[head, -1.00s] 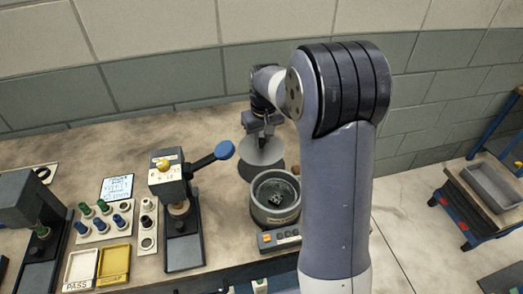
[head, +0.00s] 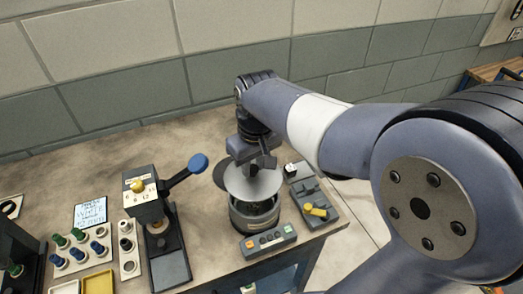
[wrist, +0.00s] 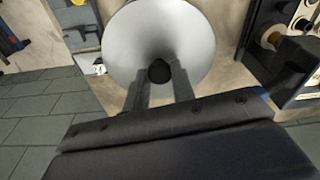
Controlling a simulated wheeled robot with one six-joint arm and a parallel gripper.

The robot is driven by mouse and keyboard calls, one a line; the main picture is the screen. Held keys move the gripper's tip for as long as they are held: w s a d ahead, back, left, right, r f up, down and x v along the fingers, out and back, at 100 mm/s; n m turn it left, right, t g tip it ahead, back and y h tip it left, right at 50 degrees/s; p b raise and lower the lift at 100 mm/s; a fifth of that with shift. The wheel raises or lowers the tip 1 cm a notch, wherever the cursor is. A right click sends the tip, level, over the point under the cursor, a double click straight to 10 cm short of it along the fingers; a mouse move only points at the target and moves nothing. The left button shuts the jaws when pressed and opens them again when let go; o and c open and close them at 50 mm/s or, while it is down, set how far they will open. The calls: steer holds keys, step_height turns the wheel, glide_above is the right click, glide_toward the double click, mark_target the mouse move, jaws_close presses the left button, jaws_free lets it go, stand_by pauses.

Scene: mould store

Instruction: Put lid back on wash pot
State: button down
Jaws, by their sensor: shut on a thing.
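The lid (head: 246,183) is a round grey metal disc with a dark knob, held level above the wash pot (head: 254,217). My gripper (head: 254,166) is shut on the lid's knob; the wrist view shows both fingers around the dark knob (wrist: 159,71) with the lid (wrist: 130,40) filling the space beyond. The wash pot is a grey round vessel on the bench, mostly covered from above by the lid in the head view. The lid appears slightly left of and above the pot's rim; the exact gap cannot be told.
A control panel with buttons (head: 268,241) lies in front of the pot. A grey fixture with a yellow knob (head: 316,211) stands to its right. A press with a blue-ended lever (head: 198,163) stands left. Bare bench lies behind.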

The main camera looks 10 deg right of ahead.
mark_target(254, 177)
steer(key=shift+f+b, duration=1.95)
steer(key=shift+f, duration=0.25)
steer(key=shift+f+b, duration=0.7)
steer(key=shift+f, duration=0.3)
steer(key=shift+f+p, duration=0.15)
steer(key=shift+p, duration=0.15)
stand_by(0.3)
steer(key=c, duration=0.6)
jaws_free()
steer(key=shift+r+p, duration=3.1)
steer(key=shift+r, duration=0.45)
